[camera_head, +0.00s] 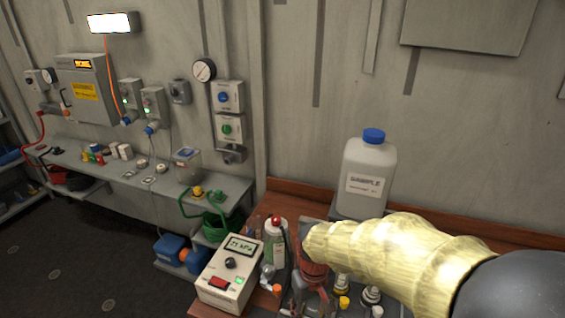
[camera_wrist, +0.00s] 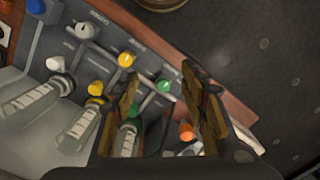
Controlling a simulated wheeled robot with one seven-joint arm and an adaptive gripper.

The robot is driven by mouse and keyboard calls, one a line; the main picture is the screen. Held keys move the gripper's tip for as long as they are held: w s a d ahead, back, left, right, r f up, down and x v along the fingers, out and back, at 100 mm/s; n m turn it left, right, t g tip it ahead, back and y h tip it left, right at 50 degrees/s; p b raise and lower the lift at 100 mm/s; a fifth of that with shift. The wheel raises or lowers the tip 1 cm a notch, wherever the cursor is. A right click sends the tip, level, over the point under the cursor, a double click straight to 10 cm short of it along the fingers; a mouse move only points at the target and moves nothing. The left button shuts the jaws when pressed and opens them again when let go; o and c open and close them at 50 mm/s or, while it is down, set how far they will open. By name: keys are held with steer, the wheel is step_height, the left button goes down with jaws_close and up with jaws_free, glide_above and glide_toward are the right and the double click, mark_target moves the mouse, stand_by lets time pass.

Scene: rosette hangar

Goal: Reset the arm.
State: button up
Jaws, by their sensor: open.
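My arm, in a yellowish ribbed sleeve, reaches in from the right of the head view over the wooden bench. In the wrist view my gripper (camera_wrist: 160,100) is open, with its two brown-padded fingers apart. Nothing is held between them. The gripper hangs above a valve panel (camera_wrist: 100,58) with coloured knobs. A yellow knob (camera_wrist: 126,59) and a green knob (camera_wrist: 164,86) show close to the fingers. An orange knob (camera_wrist: 186,132) shows beside the right finger. The fingertips do not show clearly in the head view.
Clear cylinders (camera_wrist: 35,97) lie below the panel in the wrist view. A white jug with a blue cap (camera_head: 368,170), a grey meter box (camera_head: 230,275) and a bottle with a red top (camera_head: 275,245) stand on the bench. A grey side bench (camera_head: 130,180) runs along the wall. Dark floor is free at the left.

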steer(key=s+d+r+m+t+b, duration=0.3)
steer(key=s+d+r+t, duration=0.3)
steer(key=s+d+r, duration=0.5)
step_height(320, 180, up, 4)
steer(key=shift+s+d+r+m+b, duration=0.1)
steer(key=shift+s+d+m+b, duration=0.3)
steer(key=shift+s+b, duration=0.3)
